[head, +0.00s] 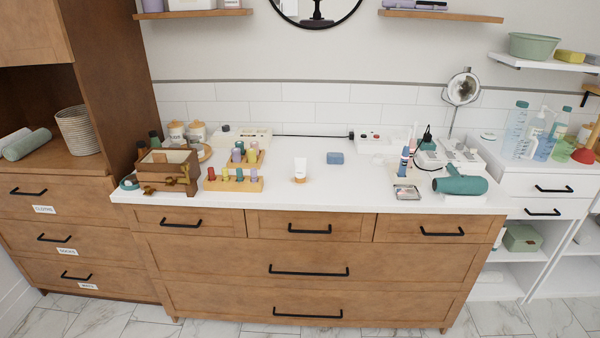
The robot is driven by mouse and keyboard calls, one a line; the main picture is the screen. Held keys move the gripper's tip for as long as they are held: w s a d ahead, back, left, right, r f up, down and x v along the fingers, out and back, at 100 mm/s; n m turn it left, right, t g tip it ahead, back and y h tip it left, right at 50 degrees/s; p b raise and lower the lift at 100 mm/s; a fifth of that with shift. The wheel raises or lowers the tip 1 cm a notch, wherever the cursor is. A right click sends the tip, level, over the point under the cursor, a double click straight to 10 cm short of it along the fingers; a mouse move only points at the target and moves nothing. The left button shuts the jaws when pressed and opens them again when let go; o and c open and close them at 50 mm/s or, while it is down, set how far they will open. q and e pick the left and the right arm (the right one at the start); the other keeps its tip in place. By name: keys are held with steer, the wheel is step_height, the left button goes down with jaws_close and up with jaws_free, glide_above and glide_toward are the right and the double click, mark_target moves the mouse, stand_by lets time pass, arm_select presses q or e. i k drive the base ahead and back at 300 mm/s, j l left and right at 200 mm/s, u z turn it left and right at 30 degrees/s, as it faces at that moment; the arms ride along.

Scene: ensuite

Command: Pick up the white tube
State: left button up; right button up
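The white tube (300,167) stands upright on the white countertop (330,190), near the middle of the counter. Its lower end is orange-brown and rests on the surface. Nothing touches it; there is clear counter around it. Neither my left nor my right gripper shows in the head view.
Left of the tube are a wooden rack of colourful bottles (232,185) and a wooden box (165,172). A blue block (335,158) lies behind right. Further right are a small tray (406,192), toothbrushes (404,160) and a teal hair dryer (461,183). Drawers with black handles are below.

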mark_target(300, 163)
steer(key=i+j, duration=0.75)
steer(key=j, duration=0.2)
steer(key=l+z, duration=0.05)
